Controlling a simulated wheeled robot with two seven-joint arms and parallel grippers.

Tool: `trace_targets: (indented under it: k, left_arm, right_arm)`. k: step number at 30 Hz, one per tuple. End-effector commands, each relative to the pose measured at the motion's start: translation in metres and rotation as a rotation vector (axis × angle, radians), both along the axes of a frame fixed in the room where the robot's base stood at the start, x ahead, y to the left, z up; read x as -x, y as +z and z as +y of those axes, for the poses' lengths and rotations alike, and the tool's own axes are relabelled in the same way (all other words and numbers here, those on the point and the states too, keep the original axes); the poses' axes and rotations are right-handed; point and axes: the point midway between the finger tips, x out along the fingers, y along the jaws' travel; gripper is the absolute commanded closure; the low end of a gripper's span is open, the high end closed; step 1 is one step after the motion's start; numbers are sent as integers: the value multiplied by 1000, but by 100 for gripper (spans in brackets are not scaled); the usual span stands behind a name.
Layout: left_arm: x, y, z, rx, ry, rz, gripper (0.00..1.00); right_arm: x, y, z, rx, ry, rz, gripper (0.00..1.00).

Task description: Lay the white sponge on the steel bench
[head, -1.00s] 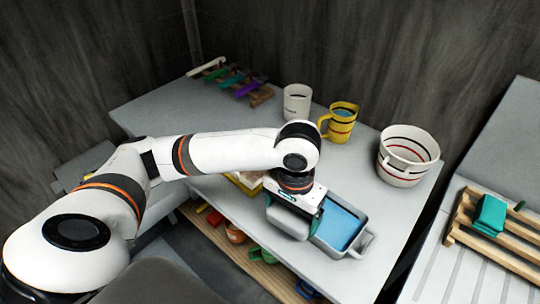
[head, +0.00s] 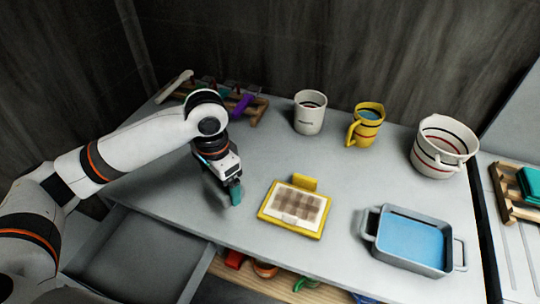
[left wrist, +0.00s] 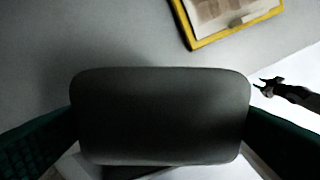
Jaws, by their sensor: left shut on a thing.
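My left gripper (head: 222,190) is low over the left part of the steel bench (head: 340,178), left of a yellow-framed panel. It is shut on a rounded block, the white sponge (left wrist: 160,115), which looks dark grey in shadow between the teal fingers in the left wrist view. In the head view the sponge is mostly hidden by the gripper, and only a greyish part shows. I cannot tell whether the sponge touches the bench.
The yellow-framed mosaic panel (head: 266,214) lies right of the gripper. A grey tray with blue inside (head: 458,254) stands further right. A white mug (head: 309,116), yellow jug (head: 366,129), white bucket (head: 440,150) and wooden rack (head: 262,108) stand behind. The bench between is clear.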

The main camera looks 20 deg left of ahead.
Motion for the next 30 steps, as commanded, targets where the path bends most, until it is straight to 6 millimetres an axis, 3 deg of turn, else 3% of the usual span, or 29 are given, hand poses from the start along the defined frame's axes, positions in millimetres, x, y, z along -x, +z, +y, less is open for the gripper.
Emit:
trace_targets:
  k: [3,9,15,25,30]
  left_arm:
    - [-26,-6,20,2,-236,0,28]
    - [-62,-12,58,4,-647,-2,28]
    - [-84,-16,88,6,-960,-4,28]
    - [-92,-19,102,9,-1117,-8,28]
    - [-91,-45,102,10,-1116,-2,28]
  right_arm:
    - [0,-4,-13,16,-1,-1,64]
    - [-1,-8,-19,23,-7,0,64]
    - [0,-11,-22,27,-6,0,64]
    - [0,-11,-19,23,0,1,64]
    - [0,-6,-15,19,-1,2,64]
